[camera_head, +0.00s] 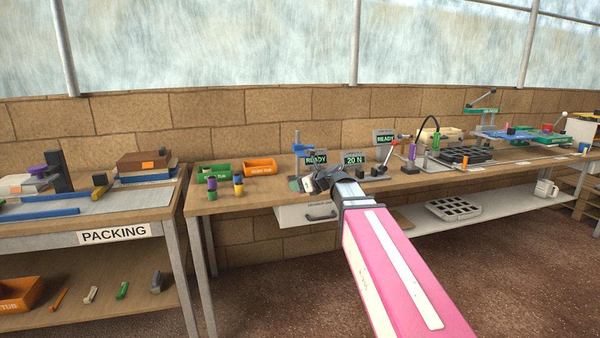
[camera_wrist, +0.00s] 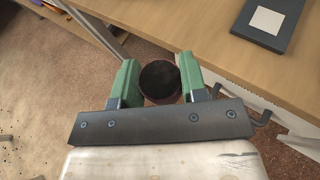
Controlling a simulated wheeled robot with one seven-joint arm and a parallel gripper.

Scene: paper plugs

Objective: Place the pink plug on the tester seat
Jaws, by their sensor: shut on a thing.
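My gripper (camera_head: 318,183) is in front of the bench's front edge in the head view. In the wrist view its two green fingertips (camera_wrist: 160,82) are shut on a round plug (camera_wrist: 160,80), seen end-on. A dark grey block with a pale square (camera_wrist: 268,20) lies on the bench top at the upper right of the wrist view. A blue-topped stand (camera_head: 298,150) is behind my gripper; I cannot tell which part is the tester seat.
Green (camera_head: 213,172) and orange (camera_head: 259,167) tubs stand at the bench's left, behind two small coloured plug stacks. A drawer (camera_head: 308,215) hangs under the bench edge near my gripper. Displays and a red-knobbed lever (camera_head: 390,147) stand to the right. The packing table (camera_head: 75,239) is left.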

